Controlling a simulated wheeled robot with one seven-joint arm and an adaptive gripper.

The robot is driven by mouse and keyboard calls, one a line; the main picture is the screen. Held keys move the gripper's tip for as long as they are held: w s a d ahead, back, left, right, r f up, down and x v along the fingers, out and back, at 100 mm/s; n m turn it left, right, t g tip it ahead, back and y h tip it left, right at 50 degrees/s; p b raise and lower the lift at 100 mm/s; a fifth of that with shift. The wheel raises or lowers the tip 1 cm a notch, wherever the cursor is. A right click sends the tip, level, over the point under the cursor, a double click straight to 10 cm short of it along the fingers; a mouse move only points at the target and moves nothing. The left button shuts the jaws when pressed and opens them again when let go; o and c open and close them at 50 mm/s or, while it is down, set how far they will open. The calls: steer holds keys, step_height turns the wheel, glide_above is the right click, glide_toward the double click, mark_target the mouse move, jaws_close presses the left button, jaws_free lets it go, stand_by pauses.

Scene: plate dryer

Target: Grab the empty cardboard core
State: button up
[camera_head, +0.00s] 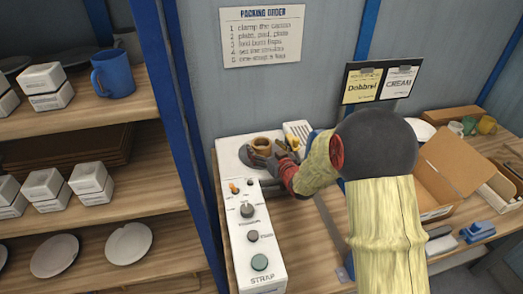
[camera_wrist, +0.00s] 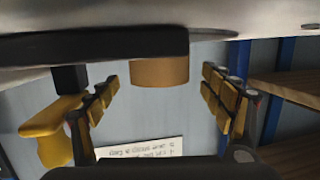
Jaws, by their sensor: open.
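The cardboard core (camera_head: 262,144) is a short tan-brown ring on the white top of the strapping machine (camera_head: 228,150). In the wrist view the core (camera_wrist: 160,73) shows ahead, between the two fingers and partly behind a dark bar. My gripper (camera_head: 275,155) is right beside the core in the head view and partly hides it. In the wrist view my gripper (camera_wrist: 162,88) is open, with yellow-padded fingers spread left and right and a gap on each side of the core. I cannot tell how deep the core sits between them.
The machine's control panel (camera_head: 254,235) has knobs and a green button. Blue posts and a shelf (camera_head: 125,105) with boxes, plates and a blue mug (camera_head: 113,73) stand left. An open carton (camera_head: 450,165) lies right. A yellow object (camera_wrist: 45,130) shows beside the left finger.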

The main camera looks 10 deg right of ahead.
mark_target(258, 141)
steer(key=x, duration=0.3)
steer(key=shift+f+b, duration=0.15)
steer(key=shift+b, duration=0.15)
steer(key=c, duration=0.4)
steer(key=c, duration=0.7)
steer(key=shift+c, duration=0.3)
